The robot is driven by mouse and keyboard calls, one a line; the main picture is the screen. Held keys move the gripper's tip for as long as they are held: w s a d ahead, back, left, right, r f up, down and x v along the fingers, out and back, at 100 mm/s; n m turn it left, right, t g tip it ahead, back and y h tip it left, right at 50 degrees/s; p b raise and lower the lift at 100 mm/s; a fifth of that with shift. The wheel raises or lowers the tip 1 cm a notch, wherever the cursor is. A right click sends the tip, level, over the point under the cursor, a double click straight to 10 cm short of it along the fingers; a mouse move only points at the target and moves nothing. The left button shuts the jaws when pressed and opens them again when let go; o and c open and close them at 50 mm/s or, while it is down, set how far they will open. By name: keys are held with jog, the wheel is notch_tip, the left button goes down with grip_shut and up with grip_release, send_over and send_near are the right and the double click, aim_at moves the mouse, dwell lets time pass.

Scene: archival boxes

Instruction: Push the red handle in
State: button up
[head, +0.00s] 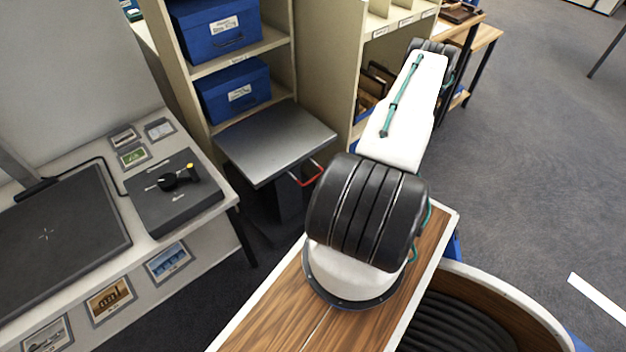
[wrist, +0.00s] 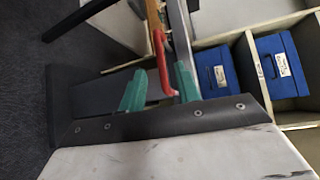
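The red handle (head: 308,174) is a bent bar at the near right edge of a grey metal-topped platform (head: 276,138) in the head view. In the wrist view the red handle (wrist: 162,62) runs down into the gap between my green fingertips. My gripper (wrist: 160,85) is open, with the fingers spread on either side of the handle's lower end. I cannot tell whether a finger touches it. In the head view my arm extends toward the back right and my fingertips are hidden.
Shelves with blue archival boxes (head: 235,92) stand behind the platform; two blue boxes (wrist: 282,65) also show in the wrist view. A desk (head: 217,205) with a black control box (head: 173,192) is at the left. Open carpet (head: 540,150) lies at the right.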

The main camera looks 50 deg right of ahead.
aim_at(314, 178)
jog(key=x, duration=0.6)
jog(key=shift+w+a, duration=0.2)
jog(key=shift+w, duration=0.05)
